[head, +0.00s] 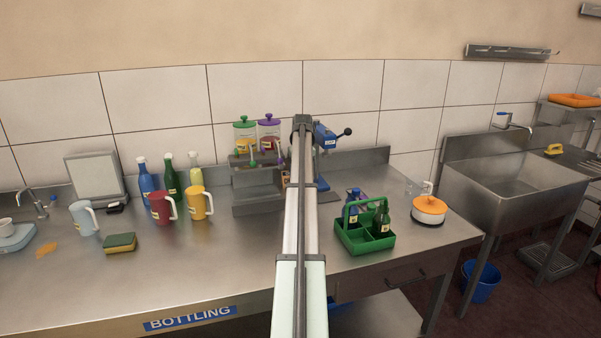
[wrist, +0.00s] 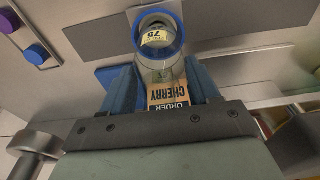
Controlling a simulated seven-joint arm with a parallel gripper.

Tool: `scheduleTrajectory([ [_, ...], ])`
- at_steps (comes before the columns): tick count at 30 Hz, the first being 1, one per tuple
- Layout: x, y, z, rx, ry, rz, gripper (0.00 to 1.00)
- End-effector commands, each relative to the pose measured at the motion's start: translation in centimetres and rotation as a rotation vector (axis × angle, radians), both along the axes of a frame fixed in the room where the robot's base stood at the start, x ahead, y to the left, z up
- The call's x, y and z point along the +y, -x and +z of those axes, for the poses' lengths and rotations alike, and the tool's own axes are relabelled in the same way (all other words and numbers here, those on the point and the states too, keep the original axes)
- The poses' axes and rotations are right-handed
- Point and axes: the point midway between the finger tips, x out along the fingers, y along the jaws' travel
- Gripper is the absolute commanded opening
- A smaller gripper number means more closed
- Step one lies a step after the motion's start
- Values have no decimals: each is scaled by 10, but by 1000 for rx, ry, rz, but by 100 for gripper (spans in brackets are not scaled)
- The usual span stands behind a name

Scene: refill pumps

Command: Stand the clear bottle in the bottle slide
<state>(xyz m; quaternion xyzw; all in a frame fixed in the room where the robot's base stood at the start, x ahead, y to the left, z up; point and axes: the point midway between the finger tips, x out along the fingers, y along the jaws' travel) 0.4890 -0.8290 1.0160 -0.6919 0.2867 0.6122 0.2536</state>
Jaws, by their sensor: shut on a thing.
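In the wrist view my gripper (wrist: 163,88) has its two blue fingers shut on the clear bottle (wrist: 158,70). A small "75" mark shows within a blue ring at its far end; I cannot tell whether that ring belongs to the bottle. A tan card reading "ORDER CHERRY" (wrist: 168,95) shows between the fingers. In the head view my arm reaches the back of the bench and hides the gripper and bottle. A blue stand with a black-knobbed lever (head: 326,135) is just right of the arm's end. I cannot clearly identify the bottle slide or tell whether the bottle touches it.
Left of the arm are a stepped metal stand (head: 257,190) with lidded jars, several coloured bottles (head: 170,180) and jugs (head: 200,205). Right of it are a green carrier (head: 365,239) with dark bottles and an orange-topped pot (head: 429,208).

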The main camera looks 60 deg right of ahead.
Motion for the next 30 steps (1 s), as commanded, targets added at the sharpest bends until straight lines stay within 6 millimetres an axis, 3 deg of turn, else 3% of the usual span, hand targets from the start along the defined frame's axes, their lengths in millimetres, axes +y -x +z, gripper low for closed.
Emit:
scheduleTrajectory([
  [16, 0, 0, -6, 0, 0, 0, 7],
  [17, 0, 0, -6, 0, 0, 0, 64],
  [25, 0, 0, -6, 0, 0, 0, 89],
  [30, 0, 0, -6, 0, 0, 0, 90],
])
